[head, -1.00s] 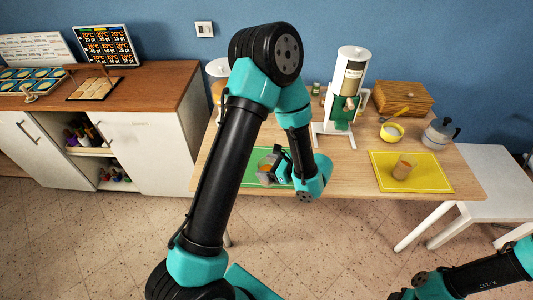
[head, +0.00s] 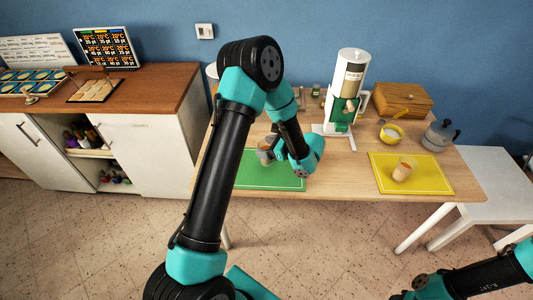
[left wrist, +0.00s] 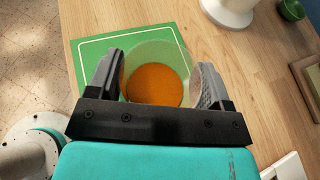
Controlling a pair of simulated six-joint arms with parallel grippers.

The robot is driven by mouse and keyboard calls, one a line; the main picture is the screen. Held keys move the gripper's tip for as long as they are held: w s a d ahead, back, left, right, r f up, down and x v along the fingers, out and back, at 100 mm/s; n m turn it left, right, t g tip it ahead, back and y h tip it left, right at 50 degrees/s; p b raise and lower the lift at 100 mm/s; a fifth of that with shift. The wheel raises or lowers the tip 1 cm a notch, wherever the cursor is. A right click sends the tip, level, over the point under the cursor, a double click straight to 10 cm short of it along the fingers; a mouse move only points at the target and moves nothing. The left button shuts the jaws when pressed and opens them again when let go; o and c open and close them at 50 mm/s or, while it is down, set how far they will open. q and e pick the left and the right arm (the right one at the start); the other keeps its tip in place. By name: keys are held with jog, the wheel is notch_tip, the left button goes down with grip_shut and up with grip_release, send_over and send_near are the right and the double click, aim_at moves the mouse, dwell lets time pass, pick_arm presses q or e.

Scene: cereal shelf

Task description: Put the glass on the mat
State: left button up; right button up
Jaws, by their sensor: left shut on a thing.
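My left gripper (head: 268,153) is shut on a see-through glass (left wrist: 158,62) with orange contents, one finger on each side of it in the left wrist view. In the head view my own arm partly hides the glass, above the far part of the green mat (head: 270,182). In the left wrist view the green mat (left wrist: 90,50) shows behind and to the left of the glass. I cannot tell whether the glass touches anything below. A yellow mat (head: 435,182) lies to the right with another glass (head: 404,170) on it.
The front of the green mat is clear.

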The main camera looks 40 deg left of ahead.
pick_arm(q)
jog(key=shift+f, duration=1.7)
jog(key=shift+f, duration=0.15)
jog(key=o, duration=1.2)
jog(key=shift+d+r, duration=0.1)
jog(key=shift+r, duration=0.1)
jog(key=v, duration=1.1)
jog(key=shift+d, duration=0.35)
